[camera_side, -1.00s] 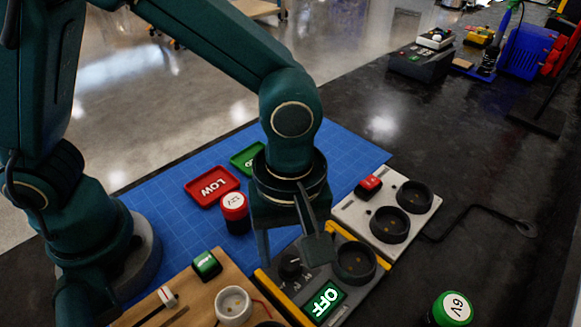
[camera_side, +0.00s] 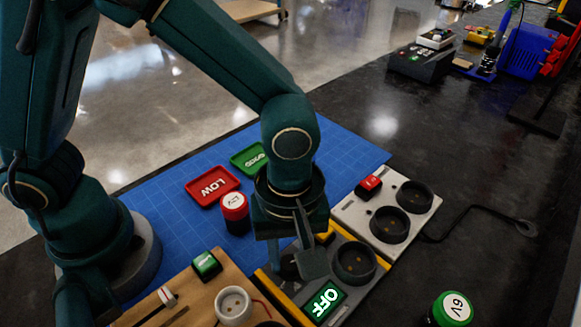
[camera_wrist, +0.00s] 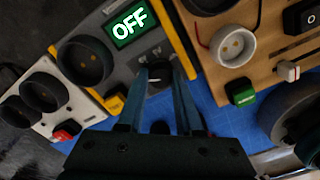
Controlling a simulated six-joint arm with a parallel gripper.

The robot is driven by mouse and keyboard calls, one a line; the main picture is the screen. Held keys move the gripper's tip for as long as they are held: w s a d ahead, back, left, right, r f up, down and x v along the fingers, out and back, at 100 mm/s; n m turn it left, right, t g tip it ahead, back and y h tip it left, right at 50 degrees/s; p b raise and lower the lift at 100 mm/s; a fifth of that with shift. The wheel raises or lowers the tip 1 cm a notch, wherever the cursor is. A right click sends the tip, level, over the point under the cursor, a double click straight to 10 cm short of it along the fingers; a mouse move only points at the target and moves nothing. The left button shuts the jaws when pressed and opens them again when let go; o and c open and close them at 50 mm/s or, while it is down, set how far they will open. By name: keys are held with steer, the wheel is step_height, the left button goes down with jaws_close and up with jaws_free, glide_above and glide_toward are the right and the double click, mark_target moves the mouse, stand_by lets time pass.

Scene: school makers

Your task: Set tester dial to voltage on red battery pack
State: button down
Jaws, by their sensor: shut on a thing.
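The tester is a grey box with yellow edges; its green display (camera_side: 324,302) reads OFF and also shows in the wrist view (camera_wrist: 129,24). Its black dial (camera_wrist: 159,76) is between my fingertips in the wrist view, with small white voltage marks beside it. My gripper (camera_side: 292,266) is low over the tester and shut on the dial, which it partly hides in the side view. The tester's round black socket (camera_side: 355,262) is empty. The red battery pack (camera_side: 235,214), a cylinder with a white-labelled top, stands upright on the blue mat, left of my gripper.
A red LOW tray (camera_side: 212,186) and a green tray (camera_side: 249,157) lie on the mat. A white two-socket unit (camera_side: 384,222) adjoins the tester. A wooden board (camera_side: 190,297) with a white socket is at front left. A green 6V battery (camera_side: 453,309) stands at right.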

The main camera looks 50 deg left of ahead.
steer(key=m, duration=0.8)
steer(key=shift+m, duration=0.3)
steer(key=m, duration=0.3)
steer(key=shift+m, duration=0.4)
steer(key=m, duration=0.4)
steer(key=shift+d, duration=0.1)
steer(key=m, duration=0.5)
steer(key=shift+m, duration=2.6)
